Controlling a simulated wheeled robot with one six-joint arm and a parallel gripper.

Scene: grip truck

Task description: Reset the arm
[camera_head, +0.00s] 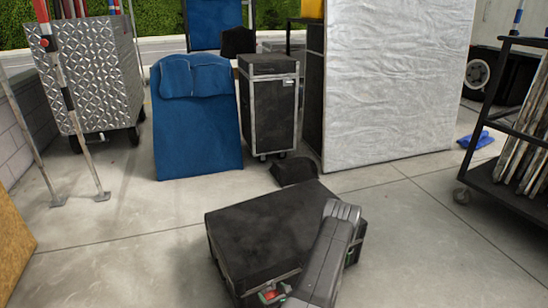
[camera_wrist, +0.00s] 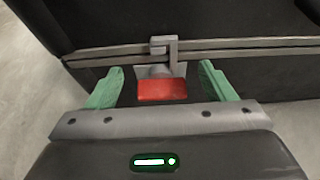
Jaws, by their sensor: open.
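My gripper (camera_wrist: 162,85) is open in the wrist view, with its two green fingers apart. Between and just beyond the fingers is a red piece (camera_wrist: 162,90) below a metal latch (camera_wrist: 163,47) on a dark case. Whether the fingers touch the red piece I cannot tell. In the head view my grey arm reaches down over the right side of the black case (camera_head: 262,228), which lies on the concrete floor. The red piece (camera_head: 269,295) shows at the case's near side, low in the head view. My fingers are mostly hidden there.
A metal cart (camera_head: 88,75) is at left, a dark rack (camera_head: 510,185) at right. Floor left of the black case is clear.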

